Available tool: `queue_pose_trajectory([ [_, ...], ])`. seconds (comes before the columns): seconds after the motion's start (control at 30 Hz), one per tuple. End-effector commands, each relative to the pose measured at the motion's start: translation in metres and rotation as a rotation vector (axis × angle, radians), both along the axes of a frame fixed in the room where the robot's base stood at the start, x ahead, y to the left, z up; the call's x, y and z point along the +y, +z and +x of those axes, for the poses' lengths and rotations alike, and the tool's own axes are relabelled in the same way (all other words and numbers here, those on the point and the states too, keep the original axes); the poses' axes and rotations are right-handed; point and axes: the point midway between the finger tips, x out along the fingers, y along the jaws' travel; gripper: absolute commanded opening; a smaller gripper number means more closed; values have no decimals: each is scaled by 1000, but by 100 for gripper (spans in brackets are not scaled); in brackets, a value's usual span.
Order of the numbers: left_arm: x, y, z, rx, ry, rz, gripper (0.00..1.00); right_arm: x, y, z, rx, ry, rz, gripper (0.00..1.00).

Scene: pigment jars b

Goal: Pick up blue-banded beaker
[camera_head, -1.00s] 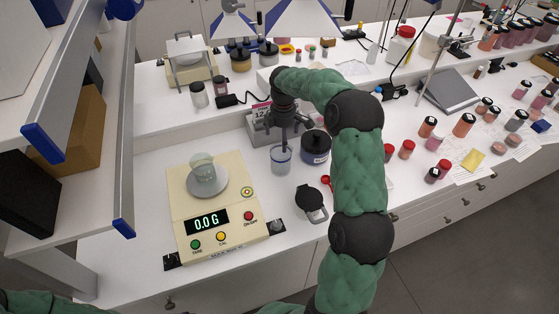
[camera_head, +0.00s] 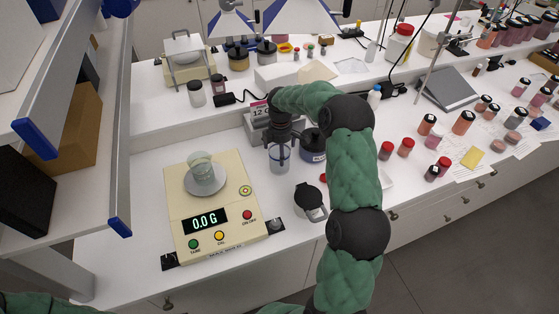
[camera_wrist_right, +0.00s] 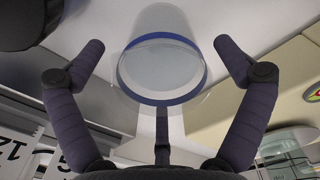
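The blue-banded beaker (camera_head: 279,158) stands on the white bench, right of the scale, directly under my right gripper (camera_head: 279,137). In the right wrist view the clear beaker (camera_wrist_right: 161,66) with its blue rim band lies between the two spread fingers of the right gripper (camera_wrist_right: 160,62). The fingers are open, with visible gaps to the beaker on both sides. My left gripper is not in view; only a bit of green arm shows at the lower left of the head view.
A yellow scale (camera_head: 229,217) reading 0.0 G holds another glass beaker (camera_head: 201,168). A dark jar (camera_head: 313,146) stands close right of the blue-banded beaker. A black round-lidded item (camera_head: 308,197) lies in front. Bare bench lies left of the scale.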

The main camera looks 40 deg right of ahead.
Motion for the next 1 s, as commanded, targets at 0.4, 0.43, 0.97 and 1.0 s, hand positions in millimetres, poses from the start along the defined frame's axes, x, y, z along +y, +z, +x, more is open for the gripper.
queue_pose_trajectory([
  [0.4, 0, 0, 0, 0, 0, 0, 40, 0, 1, 0, 0, 0, 0, 20],
  [0.43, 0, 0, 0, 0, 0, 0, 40, 0, 1, 0, 0, 0, 0, 20],
  [0.97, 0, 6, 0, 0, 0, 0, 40, 7, 44, -4, -2, 2, -2, 20],
  [1.0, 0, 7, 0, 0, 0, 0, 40, 11, 51, -7, -5, 3, -2, 20],
])
